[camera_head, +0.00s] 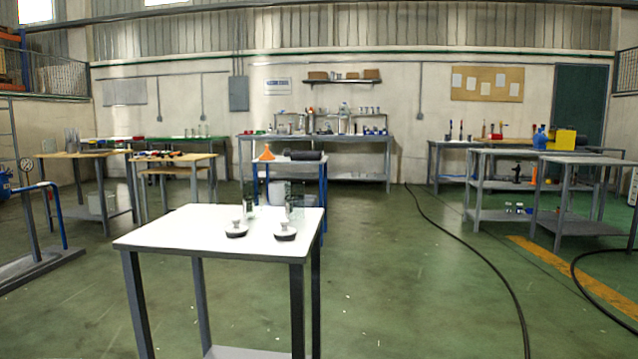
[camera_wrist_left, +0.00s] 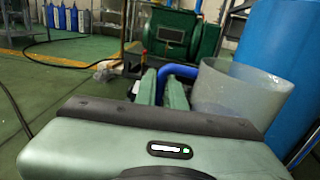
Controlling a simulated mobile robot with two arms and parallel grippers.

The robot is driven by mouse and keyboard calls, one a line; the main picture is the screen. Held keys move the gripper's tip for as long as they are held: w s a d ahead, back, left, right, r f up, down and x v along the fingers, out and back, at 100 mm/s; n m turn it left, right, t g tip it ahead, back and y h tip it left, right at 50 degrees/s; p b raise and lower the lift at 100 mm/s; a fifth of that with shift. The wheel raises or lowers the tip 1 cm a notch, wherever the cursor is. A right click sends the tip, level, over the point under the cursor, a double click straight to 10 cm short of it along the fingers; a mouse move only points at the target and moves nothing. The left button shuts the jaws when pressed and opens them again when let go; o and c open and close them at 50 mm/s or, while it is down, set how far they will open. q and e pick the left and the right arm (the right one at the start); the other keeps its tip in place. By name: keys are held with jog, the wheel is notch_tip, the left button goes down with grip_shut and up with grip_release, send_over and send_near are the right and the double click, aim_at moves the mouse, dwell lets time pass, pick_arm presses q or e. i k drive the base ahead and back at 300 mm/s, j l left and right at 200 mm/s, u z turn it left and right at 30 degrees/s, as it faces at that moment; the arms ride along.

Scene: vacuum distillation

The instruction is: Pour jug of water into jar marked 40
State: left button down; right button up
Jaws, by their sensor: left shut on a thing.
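In the head view a white-topped table (camera_head: 180,231) stands in front of me. Two small clear glass jars stand near its far edge, a left one (camera_head: 249,211) and a right one (camera_head: 290,208). Their markings are too small to read. Two dark-based lids with pale knobs, a left one (camera_head: 236,230) and a right one (camera_head: 285,232), lie nearer the front. In the left wrist view my left gripper (camera_wrist_left: 163,84) is shut on the blue handle of a translucent jug (camera_wrist_left: 238,90). The jug's water level cannot be made out. My right gripper is not in view.
A large blue barrel (camera_wrist_left: 290,65) stands behind the jug in the wrist view, with a green machine (camera_wrist_left: 172,33) beyond. A blue-legged stand (camera_head: 322,185) is behind the white table. A black hose (camera_head: 495,270) lies on the floor at right. The left part of the tabletop is clear.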

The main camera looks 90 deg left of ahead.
aim_at(294, 191)
jog(key=k+j+u, duration=0.75)
jog(key=j+u, duration=0.2)
jog(key=j, duration=0.1)
